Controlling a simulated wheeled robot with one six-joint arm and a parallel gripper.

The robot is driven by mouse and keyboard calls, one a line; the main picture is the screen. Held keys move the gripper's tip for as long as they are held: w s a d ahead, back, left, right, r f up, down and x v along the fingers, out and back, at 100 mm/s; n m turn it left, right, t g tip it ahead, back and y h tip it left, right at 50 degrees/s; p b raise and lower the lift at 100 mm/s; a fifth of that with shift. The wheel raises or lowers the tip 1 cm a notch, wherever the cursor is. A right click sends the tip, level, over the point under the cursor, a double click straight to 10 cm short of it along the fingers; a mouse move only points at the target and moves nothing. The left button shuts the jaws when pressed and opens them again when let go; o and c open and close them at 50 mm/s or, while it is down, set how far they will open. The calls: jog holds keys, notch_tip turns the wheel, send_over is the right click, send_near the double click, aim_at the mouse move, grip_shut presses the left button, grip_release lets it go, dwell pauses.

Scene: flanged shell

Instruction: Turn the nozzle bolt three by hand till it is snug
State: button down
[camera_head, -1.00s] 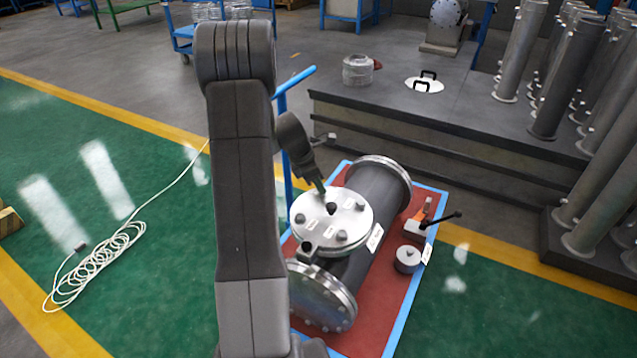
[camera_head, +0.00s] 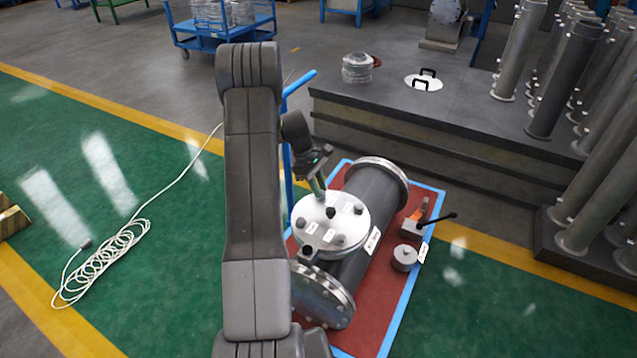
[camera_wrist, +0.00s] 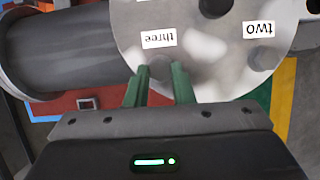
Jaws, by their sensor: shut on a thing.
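The flanged shell (camera_head: 372,200) is a grey cylinder lying on a red-topped, blue-edged stand. Its round nozzle cover (camera_head: 318,237) faces up, with bolt heads around a dark centre. In the wrist view the cover (camera_wrist: 205,65) has upside-down labels "three" (camera_wrist: 158,40) and "two" (camera_wrist: 258,28). Nozzle bolt three (camera_wrist: 160,67) stands below its label, between the green fingers of my gripper (camera_wrist: 159,80). My gripper is shut on it; the fingers partly hide it. Bolt two (camera_wrist: 262,59) is clear to the right. In the head view my gripper (camera_head: 319,190) is at the cover's far edge.
A round grey part (camera_head: 404,258) and a tool with a black handle (camera_head: 425,220) lie on the stand's right side. A blue upright handle (camera_head: 287,130) rises behind my arm. A dark platform (camera_head: 440,115) with pipes stands behind. A white cable (camera_head: 105,260) coils on the green floor.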

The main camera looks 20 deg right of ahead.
jog(key=m, duration=0.2)
jog(key=m+y+p, duration=0.1)
jog(key=m+y, duration=0.1)
jog(key=m, duration=0.1)
jog(key=shift+w+d+r+m+g, duration=0.2)
jog(key=shift+d+r+m+g, duration=0.05)
jog(key=shift+d+m+g, duration=0.05)
dwell(0.4)
jog(key=c, duration=1.3)
grip_release()
jog(key=shift+o, duration=0.3)
jog(key=shift+f, duration=0.1)
jog(key=p+v, duration=0.1)
jog(key=v, duration=1.2)
jog(key=shift+w+r, duration=0.2)
jog(key=shift+r, duration=0.15)
jog(key=shift+f, duration=0.1)
